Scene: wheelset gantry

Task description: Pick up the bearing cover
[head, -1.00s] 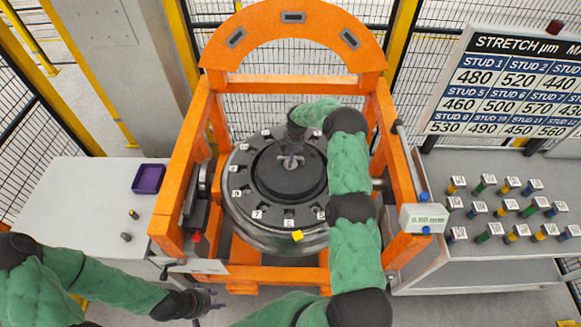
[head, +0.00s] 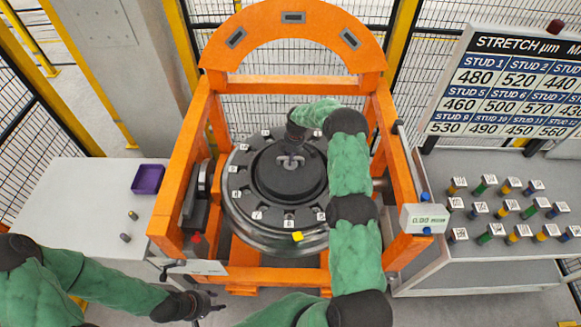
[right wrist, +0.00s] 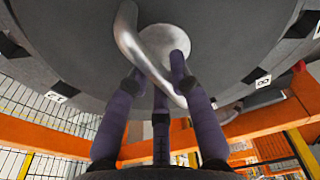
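The bearing cover (head: 273,182) is a round dark disc at the middle of the large wheel assembly (head: 241,217) inside the orange gantry. It also shows as the dark grey surface across the top of the right wrist view (right wrist: 75,55). A bent metal handle (right wrist: 134,42) stands out from it near a pale round hub (right wrist: 176,40). My right gripper (right wrist: 156,75) is at the cover's centre, its purple fingers around the handle with a gap visible on the left; firm contact is not clear. My left gripper (head: 213,301) is open and empty at the lower left, away from the cover.
The orange gantry (head: 173,208) frames the wheel closely. A white table (head: 85,195) with a purple tray (head: 148,179) stands left. A right-hand bench (head: 490,268) bears several studs. A readout box (head: 423,218) is on the gantry's right post. A yellow block (head: 297,237) sits at the wheel's front.

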